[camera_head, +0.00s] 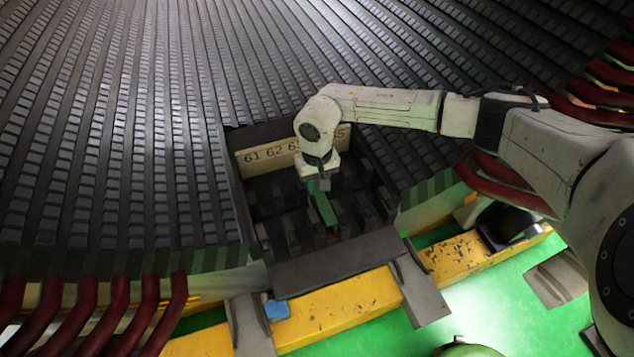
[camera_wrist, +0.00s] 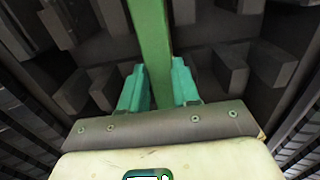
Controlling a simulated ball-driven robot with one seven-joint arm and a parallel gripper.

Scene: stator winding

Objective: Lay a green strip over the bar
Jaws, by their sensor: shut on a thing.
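My gripper (camera_head: 319,186) is over the dark recess in the slotted stator surface, pointing down. Its teal fingers (camera_wrist: 160,85) are shut on a green strip (camera_wrist: 152,35), which runs straight out from between them in the wrist view. In the head view the green strip (camera_head: 325,211) hangs below the gripper, tilted, its lower end near the recess floor. Whether that end touches anything cannot be told. Several dark grey blocks (camera_wrist: 230,68) stand in rows in the recess. I cannot tell which of these dark parts is the bar.
A numbered plate (camera_head: 268,152) with "61 62" lines the back of the recess. A grey ledge (camera_head: 335,264) closes its front. A yellow beam (camera_head: 345,305), a small blue block (camera_head: 277,310) and red bent tubes (camera_head: 110,305) lie around it. The green floor is in front.

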